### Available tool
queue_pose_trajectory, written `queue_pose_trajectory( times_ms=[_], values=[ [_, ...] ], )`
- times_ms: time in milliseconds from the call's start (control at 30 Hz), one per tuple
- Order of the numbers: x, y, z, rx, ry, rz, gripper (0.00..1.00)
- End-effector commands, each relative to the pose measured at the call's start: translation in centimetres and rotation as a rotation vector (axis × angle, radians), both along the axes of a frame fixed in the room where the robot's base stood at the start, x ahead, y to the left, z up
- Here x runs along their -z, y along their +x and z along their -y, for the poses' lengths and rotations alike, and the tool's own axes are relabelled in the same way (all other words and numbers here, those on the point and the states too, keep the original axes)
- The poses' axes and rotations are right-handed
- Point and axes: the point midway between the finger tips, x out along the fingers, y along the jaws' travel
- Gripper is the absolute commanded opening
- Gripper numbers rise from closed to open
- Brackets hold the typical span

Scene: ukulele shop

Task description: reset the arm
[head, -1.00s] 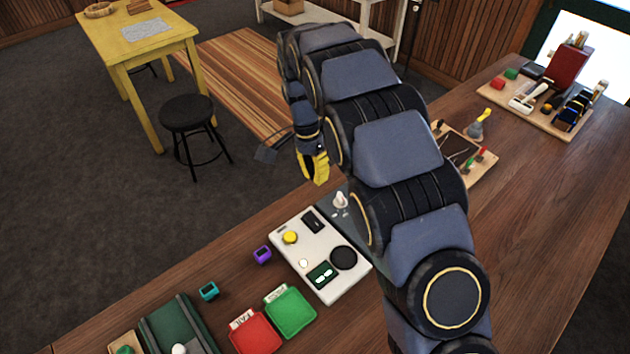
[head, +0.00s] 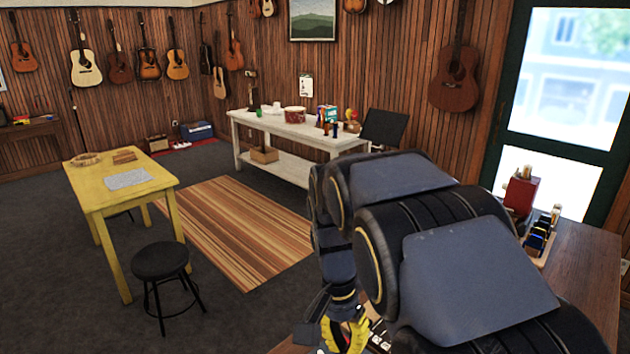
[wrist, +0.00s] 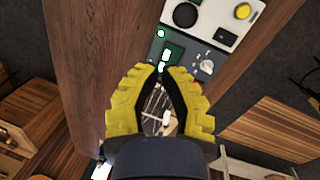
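My gripper (head: 345,335) shows at the bottom edge of the head view, partly cut off. Its yellow fingers are seen beside my dark blue-grey arm. I see nothing held in the gap, only background. My arm is bent and raised over the wooden counter (head: 585,275) at the right.
A pale panel (wrist: 215,25) with a black disc and yellow button lies on the counter. A yellow table (head: 90,190), black stool (head: 160,262) and striped rug (head: 240,235) stand left. A white table (head: 270,125) is behind. A red block (head: 520,195) stands on the counter.

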Motion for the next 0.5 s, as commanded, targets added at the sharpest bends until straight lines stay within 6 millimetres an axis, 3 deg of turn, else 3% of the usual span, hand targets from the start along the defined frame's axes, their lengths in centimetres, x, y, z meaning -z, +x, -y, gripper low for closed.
queue_pose_trajectory(
  times_ms=[33,233,500],
  values=[
    [-1.2,-1.8,1.1,-0.029,0.015,0.003,0.00],
    [-3.5,-8.9,3.8,-0.182,0.080,-0.015,0.00],
    [-3.9,-18.4,5.5,-0.409,0.164,-0.024,0.00]
  ],
)
